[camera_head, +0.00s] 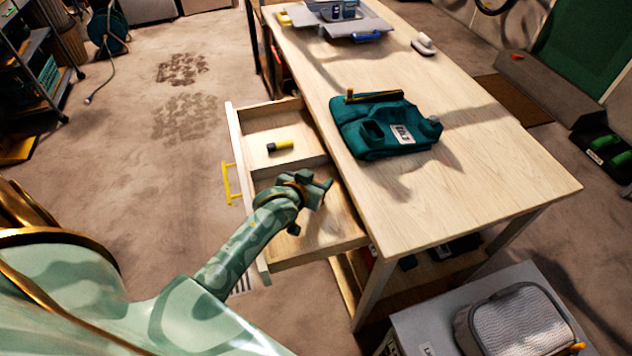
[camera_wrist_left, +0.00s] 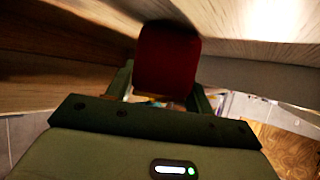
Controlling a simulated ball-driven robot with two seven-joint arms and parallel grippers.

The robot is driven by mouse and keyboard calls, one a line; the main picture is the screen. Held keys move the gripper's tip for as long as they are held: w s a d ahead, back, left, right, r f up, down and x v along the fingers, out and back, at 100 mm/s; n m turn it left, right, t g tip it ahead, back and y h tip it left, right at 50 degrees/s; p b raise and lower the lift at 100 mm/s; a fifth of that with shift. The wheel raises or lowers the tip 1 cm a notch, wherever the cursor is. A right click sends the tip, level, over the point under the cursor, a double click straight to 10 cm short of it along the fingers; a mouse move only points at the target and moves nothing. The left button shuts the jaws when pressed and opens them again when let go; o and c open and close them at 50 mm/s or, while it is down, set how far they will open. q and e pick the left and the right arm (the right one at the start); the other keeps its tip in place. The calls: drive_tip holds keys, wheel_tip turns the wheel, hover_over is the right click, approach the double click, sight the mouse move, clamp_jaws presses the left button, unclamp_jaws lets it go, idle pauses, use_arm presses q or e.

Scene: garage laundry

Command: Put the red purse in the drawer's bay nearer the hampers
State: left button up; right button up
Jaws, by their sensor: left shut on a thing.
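The red purse (camera_wrist_left: 167,60) shows in the left wrist view between the fingers of my left gripper (camera_wrist_left: 162,88), which is shut on it. In the head view my left gripper (camera_head: 314,190) is over the open drawer (camera_head: 236,140), by the bay nearer the grey hamper (camera_head: 515,325). The purse is hidden there by the gripper and arm. Pale wood shows close around the purse in the wrist view. I cannot tell whether the purse touches the drawer floor. The near bay (camera_head: 335,228) otherwise looks empty. My right gripper is not in view.
The far bay (camera_head: 262,125) holds a yellow and black item (camera_head: 280,146). A teal folded bag (camera_head: 385,125) lies on the wooden table (camera_head: 500,180) beside the drawer. A white iron-like item (camera_head: 423,45) and a grey stand (camera_head: 345,22) are farther back. Open floor lies left.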

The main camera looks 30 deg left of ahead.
use_arm(q)
drive_tip(key=shift+r, duration=0.1)
drive_tip(key=o, duration=1)
drive_tip(key=shift+c, duration=0.2)
drive_tip(key=p+v, duration=0.4)
drive_tip(key=v, duration=0.8)
drive_tip(key=shift+p, duration=0.35)
